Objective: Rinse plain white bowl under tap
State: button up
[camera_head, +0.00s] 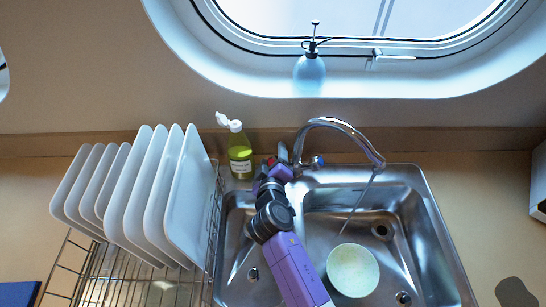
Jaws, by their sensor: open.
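The plain white bowl (353,270) sits in the right basin of the steel sink (432,235), at its front left, with its round pale inside facing up. The chrome tap (345,127) arches over the sink. A thin stream of water (358,203) runs from its spout down towards the bowl's far rim; I cannot tell if it lands inside. A blue-marked tap knob (317,161) and a red-marked one (271,162) show at the tap's base. My gripper (283,153) is open, beside the tap base at the red-marked side, apart from the bowl. My arm hides part of the sink.
A wire rack (100,275) with several white plates (150,195) stands on the left. A green soap bottle (240,155) stands behind the sink. A spray bottle (309,72) is on the porthole sill. The counter right of the sink is mostly clear.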

jog(key=b+v, duration=0.1)
jog(key=v, duration=0.6)
jog(key=shift+s, duration=0.35)
jog(key=shift+r, duration=0.1)
